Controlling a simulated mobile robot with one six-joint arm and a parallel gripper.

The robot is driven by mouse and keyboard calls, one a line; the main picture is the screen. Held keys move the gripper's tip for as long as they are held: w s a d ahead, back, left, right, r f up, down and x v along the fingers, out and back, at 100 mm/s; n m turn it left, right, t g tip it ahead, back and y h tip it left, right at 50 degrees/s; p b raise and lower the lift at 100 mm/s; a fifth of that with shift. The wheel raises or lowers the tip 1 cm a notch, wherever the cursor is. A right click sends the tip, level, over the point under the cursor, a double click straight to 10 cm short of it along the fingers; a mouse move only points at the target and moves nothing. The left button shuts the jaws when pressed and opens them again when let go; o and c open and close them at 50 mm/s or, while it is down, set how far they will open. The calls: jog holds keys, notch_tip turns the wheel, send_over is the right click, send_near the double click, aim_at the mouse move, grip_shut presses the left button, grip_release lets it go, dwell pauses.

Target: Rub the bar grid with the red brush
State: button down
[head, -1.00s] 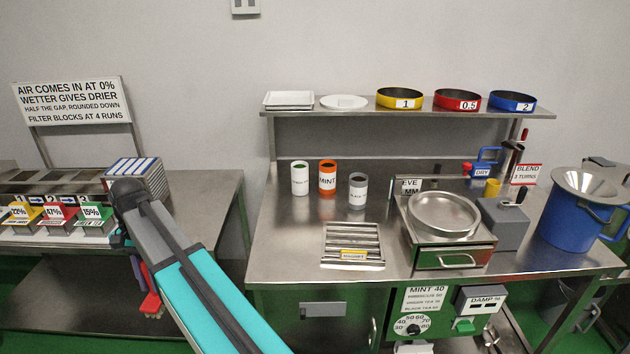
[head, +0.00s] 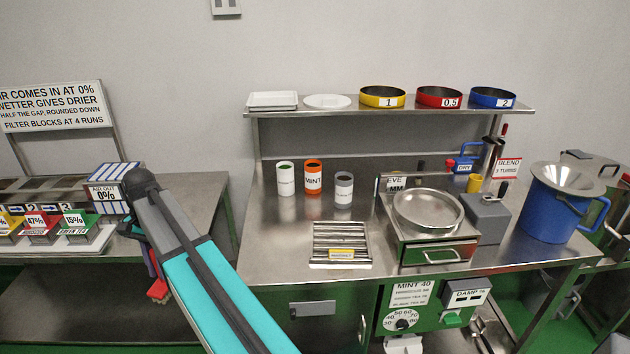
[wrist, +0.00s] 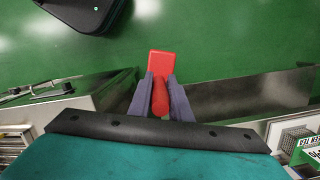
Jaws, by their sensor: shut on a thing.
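The red brush (head: 158,290) hangs from my gripper beside the front of the left bench, below its top. In the wrist view the brush (wrist: 158,64) sits between the two fingers of my gripper (wrist: 160,84), which is shut on its handle. The brush head points away from the wrist, over the green floor. The bar grid (head: 340,228) is a square metal frame of bars with a yellow-edged label, flat on the front left of the middle bench. My gripper is well to the left of the grid and apart from it.
White, orange and grey canisters (head: 313,177) stand behind the grid. A drawer unit with a round pan (head: 428,210) stands right of it. A striped box (head: 112,180) marked 0% sits on the left bench. A gap of floor separates the benches.

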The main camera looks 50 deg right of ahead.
jog(key=s+d+r+m+p, duration=0.1)
jog(key=d+r+m+p, duration=0.15)
jog(key=d, duration=0.65)
jog(key=s+d+r+m+t+p, duration=0.15)
jog(key=d+m, duration=0.25)
jog(key=d, duration=0.6)
jog(key=d+r+m+p, duration=0.1)
jog(key=d+m+p, duration=0.2)
jog(key=d, duration=0.6)
jog(key=s+d+r+m+p, duration=0.1)
jog(key=s+d, duration=0.3)
jog(key=d, duration=0.4)
jog(key=s+d+m+p, duration=0.2)
jog(key=s+d+m, duration=0.2)
jog(key=d, duration=0.4)
jog(key=s+d+r+m+p, duration=0.1)
jog(key=s+d+m+p, duration=0.1)
jog(key=s+d, duration=0.4)
jog(key=d+m+t, duration=0.1)
jog(key=d, duration=0.2)
jog(key=shift+r+h+p, duration=0.3)
jog(key=shift+s+m, duration=0.1)
jog(key=shift+m, duration=0.15)
